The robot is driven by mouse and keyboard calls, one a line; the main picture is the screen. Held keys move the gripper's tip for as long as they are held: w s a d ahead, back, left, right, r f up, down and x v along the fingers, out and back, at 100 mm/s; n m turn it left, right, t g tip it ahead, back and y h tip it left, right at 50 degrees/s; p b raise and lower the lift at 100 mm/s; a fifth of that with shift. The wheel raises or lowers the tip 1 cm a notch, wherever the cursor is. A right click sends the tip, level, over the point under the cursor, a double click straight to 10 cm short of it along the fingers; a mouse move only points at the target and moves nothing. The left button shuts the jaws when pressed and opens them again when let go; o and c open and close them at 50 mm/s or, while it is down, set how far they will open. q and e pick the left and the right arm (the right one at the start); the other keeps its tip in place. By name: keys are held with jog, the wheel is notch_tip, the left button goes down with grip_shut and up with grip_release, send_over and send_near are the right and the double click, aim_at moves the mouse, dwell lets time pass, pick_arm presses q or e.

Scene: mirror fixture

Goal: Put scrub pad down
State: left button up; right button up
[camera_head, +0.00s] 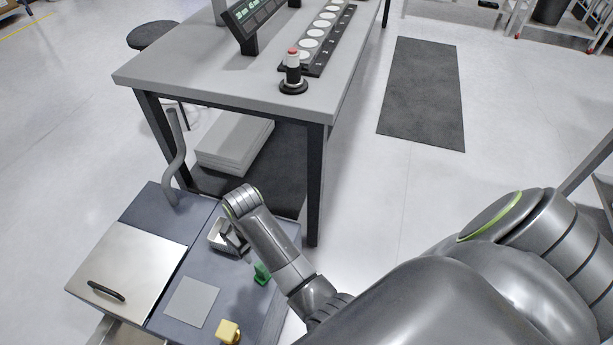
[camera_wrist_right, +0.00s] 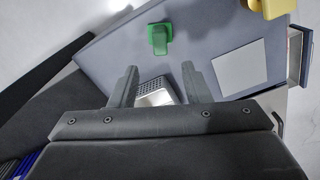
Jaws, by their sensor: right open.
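A small green block with a raised part (camera_head: 262,273), which may be the scrub pad, rests on the blue-grey cart top. It also shows in the right wrist view (camera_wrist_right: 159,38), beyond the fingertips and apart from them. My right gripper (camera_wrist_right: 160,74) is open with nothing between its fingers, pointing down over a small metal tray (camera_wrist_right: 155,95). In the head view my right gripper (camera_head: 233,240) is partly hidden by its own wrist, beside the metal tray (camera_head: 218,236). My left gripper is not in view.
The cart also holds a flat grey square (camera_head: 192,302), a yellow block (camera_head: 228,332), a steel lid with a dark handle (camera_head: 128,270) and an upright grey bent bar (camera_head: 174,150). A workbench (camera_head: 190,80) stands behind, with stacked grey boards (camera_head: 233,143) below.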

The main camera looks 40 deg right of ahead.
jog(key=s+d+f+m, duration=0.1)
jog(key=s+d+f, duration=0.2)
jog(key=f, duration=0.4)
jog(key=s+d+f, duration=0.2)
jog(key=s+f, duration=0.2)
jog(key=f, duration=0.2)
jog(key=s+d+f+m, duration=0.1)
jog(key=s+d+f, duration=0.3)
jog(key=s, duration=0.5)
jog(key=s+d+f, duration=0.4)
jog(key=s+f, duration=0.3)
jog(key=s, duration=0.2)
jog(key=s+d+f+m+t+h, duration=0.1)
jog(key=s+d+f, duration=0.3)
jog(key=s, duration=0.6)
notch_tip(320, 180, down, 2)
jog(key=shift+d+m, duration=0.3)
jog(key=shift+d, duration=0.05)
